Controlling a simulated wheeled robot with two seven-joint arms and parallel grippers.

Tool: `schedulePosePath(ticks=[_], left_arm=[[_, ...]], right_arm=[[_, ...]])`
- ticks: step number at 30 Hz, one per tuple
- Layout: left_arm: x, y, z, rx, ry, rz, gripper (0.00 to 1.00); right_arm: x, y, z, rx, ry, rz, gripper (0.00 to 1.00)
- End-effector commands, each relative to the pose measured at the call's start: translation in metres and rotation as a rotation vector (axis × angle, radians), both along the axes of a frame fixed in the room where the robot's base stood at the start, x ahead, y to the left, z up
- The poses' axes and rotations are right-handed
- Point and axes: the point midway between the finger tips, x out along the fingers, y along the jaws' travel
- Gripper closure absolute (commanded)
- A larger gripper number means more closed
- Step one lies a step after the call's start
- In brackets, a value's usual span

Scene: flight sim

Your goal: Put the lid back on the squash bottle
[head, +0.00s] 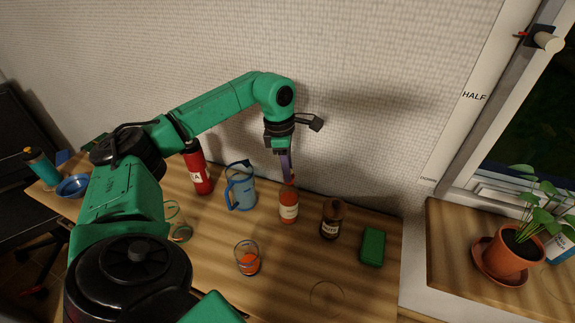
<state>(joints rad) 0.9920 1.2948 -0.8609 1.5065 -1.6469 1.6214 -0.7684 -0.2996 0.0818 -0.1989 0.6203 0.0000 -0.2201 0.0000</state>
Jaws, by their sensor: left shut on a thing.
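The squash bottle (288,211), orange with a pale label, stands upright on the wooden counter by the wall. My left gripper (287,174) points down directly over the bottle's neck. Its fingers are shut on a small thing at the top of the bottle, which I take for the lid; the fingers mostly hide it. I cannot tell whether the lid touches the neck or is just above it. My right gripper is not in view.
A blue-handled jug (241,190) and red bottle (199,172) stand left of the squash bottle. A dark brown jar (332,219) and green box (372,247) are right. A glass with orange drink (247,261) stands in front. A potted plant (513,250) is far right.

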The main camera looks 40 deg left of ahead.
Motion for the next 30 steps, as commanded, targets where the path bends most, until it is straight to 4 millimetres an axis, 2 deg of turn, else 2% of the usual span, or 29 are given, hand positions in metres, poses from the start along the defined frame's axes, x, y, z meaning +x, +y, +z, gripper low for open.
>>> schedulePosePath(ticks=[9, 10, 12, 13, 19, 20, 21, 22, 30], left_arm=[[0.0002, -0.0001, 0.0001, 0.0, 0.0, 0.0, 1.0], [0.0002, -0.0001, 0.0001, 0.0, 0.0, 0.0, 0.62], [0.0002, -0.0001, 0.0001, 0.0, 0.0, 0.0, 0.35], [0.0002, -0.0001, 0.0001, 0.0, 0.0, 0.0, 0.31], [0.0002, -0.0001, 0.0001, 0.0, 0.0, 0.0, 0.31], [0.0001, 0.0, 0.0001, 0.0, 0.0, 0.0, 0.27], [0.0001, 0.0, 0.0001, 0.0, 0.0, 0.0, 0.12], [0.0001, 0.0, 0.0001, 0.0, 0.0, 0.0, 0.01], [0.0001, 0.0, 0.0002, 0.0, 0.0, 0.0, 0.01]], right_arm=[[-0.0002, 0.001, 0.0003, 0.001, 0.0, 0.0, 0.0], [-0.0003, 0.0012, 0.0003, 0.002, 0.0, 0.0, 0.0], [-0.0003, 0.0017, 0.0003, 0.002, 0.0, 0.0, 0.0], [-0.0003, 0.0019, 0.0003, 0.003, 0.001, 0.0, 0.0], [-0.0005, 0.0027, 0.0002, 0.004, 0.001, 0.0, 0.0], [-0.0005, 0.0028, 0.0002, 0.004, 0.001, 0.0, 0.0], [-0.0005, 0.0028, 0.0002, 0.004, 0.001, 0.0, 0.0], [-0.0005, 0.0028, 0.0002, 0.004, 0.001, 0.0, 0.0], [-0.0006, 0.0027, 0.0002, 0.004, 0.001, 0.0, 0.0]])
